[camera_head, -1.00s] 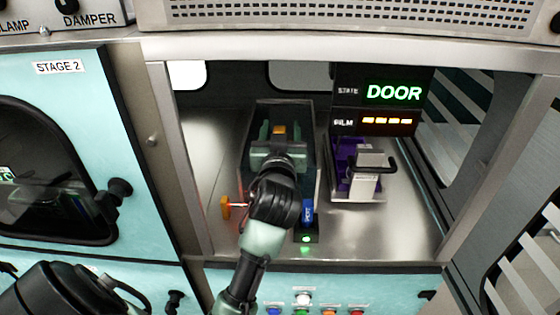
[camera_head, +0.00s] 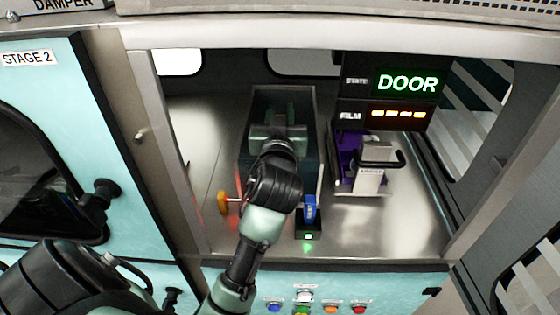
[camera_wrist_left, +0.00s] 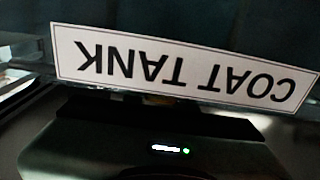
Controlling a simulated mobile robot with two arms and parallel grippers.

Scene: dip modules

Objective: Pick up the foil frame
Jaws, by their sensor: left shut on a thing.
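My left gripper (camera_head: 279,115) reaches down inside the dark, open-topped coat tank (camera_head: 318,140) in the head view. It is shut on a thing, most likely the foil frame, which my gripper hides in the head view. In the left wrist view, a small brownish bit (camera_wrist_left: 158,99) shows at the gripper's edge, possibly part of the frame. The white label "COAT TANK" (camera_wrist_left: 185,65) fills the upper part of that view, upside down. My right gripper is not in view.
Right of the tank stand a purple-and-white device with a black handle (camera_head: 370,165) and a display reading "DOOR" (camera_head: 408,83). Metal posts frame the opening.

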